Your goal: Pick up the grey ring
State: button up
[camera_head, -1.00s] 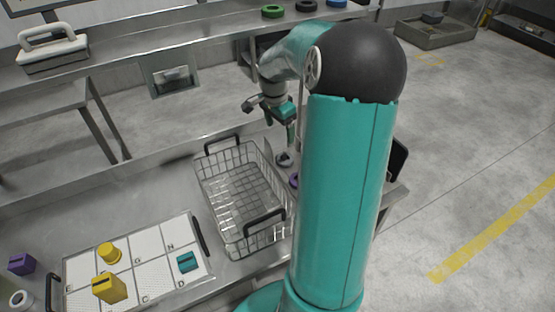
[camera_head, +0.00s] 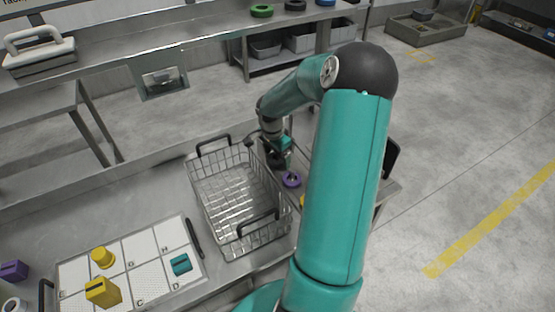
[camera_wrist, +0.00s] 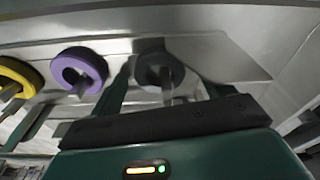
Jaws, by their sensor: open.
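The grey ring (camera_wrist: 152,66) shows in the wrist view, dark grey, around a short upright peg on a metal surface. My gripper (camera_wrist: 168,82) is open, with one finger on each side of this ring in the picture. I cannot tell whether the fingers touch it. In the head view my gripper (camera_head: 283,158) is low behind the wire basket's right side, and the grey ring is not clearly visible there.
A purple ring (camera_head: 291,180) sits next to my gripper, with a yellow ring (camera_wrist: 17,78) beyond it. The wire basket (camera_head: 222,168) stands close on the left. A tray (camera_head: 150,240) with yellow and teal pieces lies at front left.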

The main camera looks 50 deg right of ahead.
jog(key=shift+c, duration=0.2)
jog(key=c, duration=1)
jog(key=shift+r, duration=0.15)
jog(key=shift+c, duration=0.2)
notch_tip(320, 180, up, 18)
